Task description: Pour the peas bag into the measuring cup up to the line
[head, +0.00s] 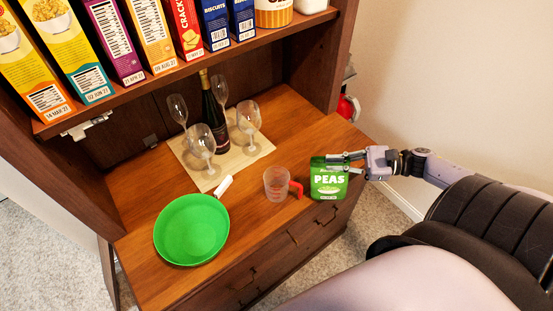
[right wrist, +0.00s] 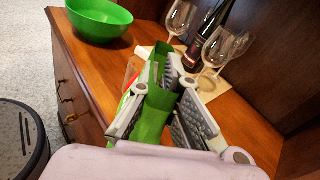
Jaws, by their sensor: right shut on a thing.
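The green peas bag (head: 328,182) is upright, label facing the head camera, near the front right of the wooden counter. My right gripper (head: 342,158) comes in from the right and is shut on its upper part. In the right wrist view, the bag (right wrist: 150,122) shows between the gripper's fingers (right wrist: 178,95). I cannot tell if its bottom touches the counter. The clear measuring cup (head: 275,182), with a red handle (head: 297,189), stands just left of the bag. It looks empty; its line is too small to make out. My left gripper is not in view.
A green bowl (head: 191,230) stands on the counter's left, with a small white object (head: 223,186) beside it. Behind, a dark bottle (head: 213,118) and several wine glasses (head: 250,117) stand on a pale mat (head: 205,181). Cereal boxes line the shelf (head: 190,66) above.

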